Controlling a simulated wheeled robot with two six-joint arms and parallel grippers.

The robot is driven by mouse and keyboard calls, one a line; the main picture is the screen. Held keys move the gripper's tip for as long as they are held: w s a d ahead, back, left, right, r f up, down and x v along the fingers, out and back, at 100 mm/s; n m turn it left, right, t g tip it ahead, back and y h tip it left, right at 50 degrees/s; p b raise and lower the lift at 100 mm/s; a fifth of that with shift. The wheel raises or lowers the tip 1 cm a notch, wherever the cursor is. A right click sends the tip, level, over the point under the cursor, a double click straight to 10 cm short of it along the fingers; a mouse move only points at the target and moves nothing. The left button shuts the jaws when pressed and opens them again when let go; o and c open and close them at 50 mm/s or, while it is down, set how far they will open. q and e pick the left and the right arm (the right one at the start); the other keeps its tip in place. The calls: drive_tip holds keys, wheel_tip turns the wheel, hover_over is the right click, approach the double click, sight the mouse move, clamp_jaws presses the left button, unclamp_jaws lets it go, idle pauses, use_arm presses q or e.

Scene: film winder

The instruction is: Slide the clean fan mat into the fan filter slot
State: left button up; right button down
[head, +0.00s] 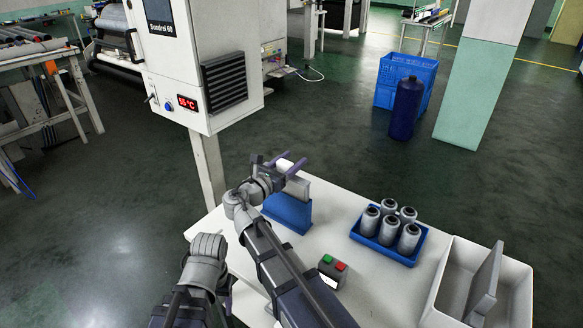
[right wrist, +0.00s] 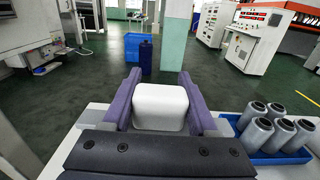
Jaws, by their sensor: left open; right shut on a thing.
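A white, round-edged block, which I take for the clean fan mat (right wrist: 160,105), is between the purple fingers of my right gripper (right wrist: 160,110). In the head view my right gripper (head: 283,175) is shut on the mat (head: 297,187), just above a blue stand (head: 287,212). I cannot tell whether the mat still touches the stand. My left gripper (head: 226,298) is low at the left, mostly hidden by its own arm and off the table. The tall white machine has a black louvred vent (head: 225,83); I cannot make out the filter slot itself.
On the white table (head: 375,290) are a button box (head: 332,272), a blue tray of several bobbins (head: 388,245) and a white bin with a grey panel (head: 485,285). The machine's post (head: 208,165) stands beyond the table's left edge.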

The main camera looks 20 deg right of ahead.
drive_tip(key=shift+f, duration=0.15)
drive_tip(key=shift+c, duration=0.9)
unclamp_jaws()
drive_tip(key=shift+s, duration=0.1)
